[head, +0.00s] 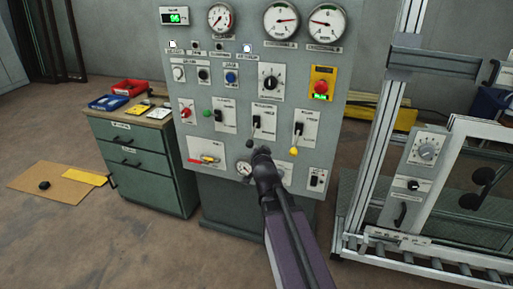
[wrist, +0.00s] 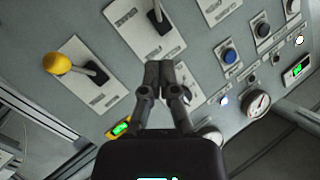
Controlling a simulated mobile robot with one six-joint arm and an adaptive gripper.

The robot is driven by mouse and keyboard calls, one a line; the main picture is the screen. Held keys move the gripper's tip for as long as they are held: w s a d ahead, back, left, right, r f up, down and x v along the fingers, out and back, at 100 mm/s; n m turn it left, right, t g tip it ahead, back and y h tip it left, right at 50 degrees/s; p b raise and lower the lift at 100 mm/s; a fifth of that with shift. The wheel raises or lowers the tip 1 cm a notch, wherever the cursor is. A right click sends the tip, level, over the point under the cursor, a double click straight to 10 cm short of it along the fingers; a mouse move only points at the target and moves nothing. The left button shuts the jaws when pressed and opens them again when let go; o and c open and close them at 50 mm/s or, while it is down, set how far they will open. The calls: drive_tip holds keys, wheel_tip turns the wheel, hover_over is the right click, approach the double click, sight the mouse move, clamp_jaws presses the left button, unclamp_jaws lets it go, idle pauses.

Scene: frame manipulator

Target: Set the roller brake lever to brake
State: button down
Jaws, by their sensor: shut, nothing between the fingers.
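The labels are too small to read, so I cannot tell which lever is the roller brake. On the grey control panel (head: 225,165), a yellow-knobbed lever (head: 294,150) has its knob hanging low; it also shows at the left of the wrist view (wrist: 57,64). A black-handled lever (head: 256,122) is left of it, and a green-knobbed lever (head: 208,113) is further left. My gripper (head: 259,152) is shut and empty in front of the panel, below the black lever in the head view. It also shows in the wrist view (wrist: 158,66), apart from the yellow knob.
A red emergency button (head: 320,87) and several gauges sit higher on the panel. A green drawer cabinet (head: 150,160) stands left. A metal frame (head: 357,195) with rollers and a small control plate (head: 425,168) stands right. The floor in front is open.

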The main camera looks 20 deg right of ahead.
drive_tip(key=shift+s+a, duration=0.25)
drive_tip(key=shift+s, duration=0.45)
drive_tip(key=s+a+f+n+g+y+p, duration=0.1)
drive_tip(key=s+a+f+n+g+p, duration=0.2)
drive_tip(key=s+a+g, duration=0.3)
drive_tip(key=s+a+f+n+g+y+p, duration=0.2)
drive_tip(key=s+a+n+g+p, duration=0.3)
drive_tip(key=s+g, duration=0.4)
drive_tip(key=s+a+f+n, duration=0.1)
drive_tip(key=s, duration=0.3)
drive_tip(key=shift+s+f, duration=0.2)
drive_tip(key=shift+f, duration=0.05)
drive_tip(key=shift+d, duration=0.1)
